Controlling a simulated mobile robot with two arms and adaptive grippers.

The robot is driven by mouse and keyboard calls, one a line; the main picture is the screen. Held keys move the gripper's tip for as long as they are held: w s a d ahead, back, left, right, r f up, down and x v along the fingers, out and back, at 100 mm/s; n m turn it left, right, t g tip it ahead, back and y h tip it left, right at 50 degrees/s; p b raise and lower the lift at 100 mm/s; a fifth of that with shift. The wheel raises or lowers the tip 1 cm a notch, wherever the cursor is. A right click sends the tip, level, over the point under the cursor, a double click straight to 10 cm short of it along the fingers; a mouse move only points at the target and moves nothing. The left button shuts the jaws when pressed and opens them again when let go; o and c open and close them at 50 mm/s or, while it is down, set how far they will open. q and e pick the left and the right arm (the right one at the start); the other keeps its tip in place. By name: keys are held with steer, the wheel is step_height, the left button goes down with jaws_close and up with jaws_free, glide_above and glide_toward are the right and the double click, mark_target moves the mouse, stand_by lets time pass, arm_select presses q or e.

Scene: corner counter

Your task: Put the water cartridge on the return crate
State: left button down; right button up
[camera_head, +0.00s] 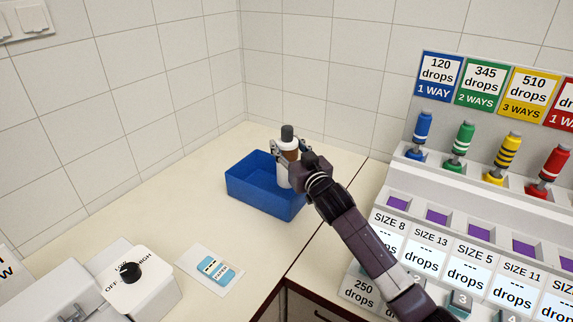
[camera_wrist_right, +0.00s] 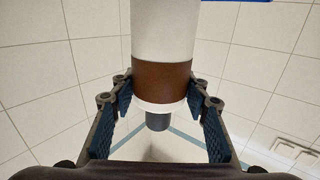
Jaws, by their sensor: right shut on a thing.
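The water cartridge (camera_head: 283,173) is a white bottle with a brown band and a dark grey cap. It is upright, cap up, at the blue return crate (camera_head: 253,193), and its lower end shows against the crate's inside. I cannot tell whether it touches the crate floor. My right gripper (camera_head: 289,148) is closed around its upper part. In the right wrist view the fingers (camera_wrist_right: 160,82) flank the brown band of the cartridge (camera_wrist_right: 162,40). My left gripper is out of view.
A dispenser rack with colored valves (camera_head: 465,133) and drop displays stands at the right. A white box with a black knob (camera_head: 128,270) is at the lower left, next to a blue-labelled card (camera_head: 213,269). Tiled walls meet behind the crate. The counter left of the crate is clear.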

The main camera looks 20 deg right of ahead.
step_height(320, 180, down, 6)
steer(key=shift+f, duration=0.1)
stand_by(0.4)
steer(key=o, duration=1.6)
steer(key=shift+f, duration=0.15)
